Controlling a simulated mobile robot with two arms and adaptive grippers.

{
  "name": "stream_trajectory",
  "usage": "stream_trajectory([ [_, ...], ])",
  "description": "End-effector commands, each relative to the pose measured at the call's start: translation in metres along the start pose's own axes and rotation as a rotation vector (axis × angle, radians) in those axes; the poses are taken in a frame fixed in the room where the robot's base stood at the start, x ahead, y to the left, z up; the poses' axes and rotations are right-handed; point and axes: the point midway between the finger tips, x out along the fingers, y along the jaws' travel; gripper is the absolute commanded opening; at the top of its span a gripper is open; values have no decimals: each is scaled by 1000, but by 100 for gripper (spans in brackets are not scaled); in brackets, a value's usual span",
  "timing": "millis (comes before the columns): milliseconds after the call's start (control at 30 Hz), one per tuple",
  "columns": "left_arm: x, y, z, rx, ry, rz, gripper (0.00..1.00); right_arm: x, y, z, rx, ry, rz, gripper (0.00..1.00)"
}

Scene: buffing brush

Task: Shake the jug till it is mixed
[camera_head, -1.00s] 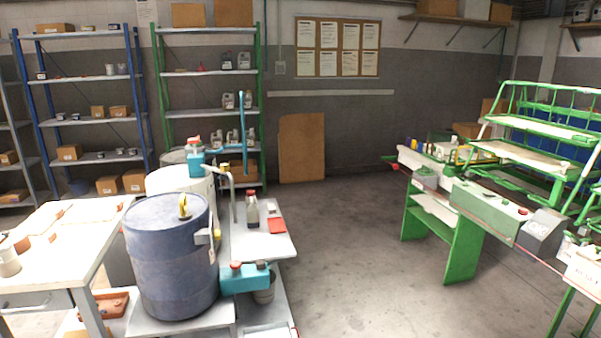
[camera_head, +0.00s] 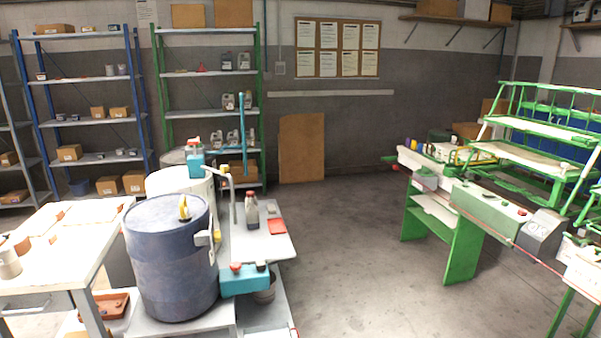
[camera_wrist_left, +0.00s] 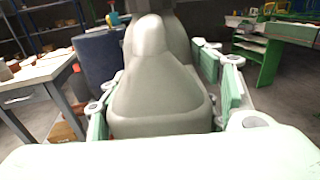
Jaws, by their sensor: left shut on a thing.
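A grey-beige jug (camera_wrist_left: 162,105) fills the middle of the left wrist view, broad at the near end and narrowing toward the top of the picture. My left gripper (camera_wrist_left: 165,88) is shut on it, with green-padded fingers against its left and right sides. The jug's mouth and any cap are not clearly visible, and its contents cannot be seen. Neither the jug nor my left gripper shows in the head view. My right gripper is in neither view.
A blue drum (camera_head: 170,262) stands beside a white table (camera_head: 75,240) at the left. A bench with a dark bottle (camera_head: 251,209) and red pad (camera_head: 277,226) is behind it. A green workbench (camera_head: 455,235) stands right. The floor (camera_head: 340,255) between is clear.

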Motion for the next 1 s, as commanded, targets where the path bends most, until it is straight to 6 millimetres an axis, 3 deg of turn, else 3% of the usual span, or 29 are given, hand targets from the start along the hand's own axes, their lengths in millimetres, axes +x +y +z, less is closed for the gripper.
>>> stream_trajectory([
  [200, 0, 31, 2, 6, -4, -1, 10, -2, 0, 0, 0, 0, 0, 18],
  [400, 0, 48, 2, 3, -4, -1, 10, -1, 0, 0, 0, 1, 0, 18],
  [533, 0, 41, 2, -2, -3, 0, 10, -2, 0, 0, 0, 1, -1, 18],
  [800, 1, 5, 2, -2, -4, 1, 10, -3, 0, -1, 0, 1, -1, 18],
  [1000, 0, 4, 2, 4, -4, 1, 10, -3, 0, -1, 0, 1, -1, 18],
])
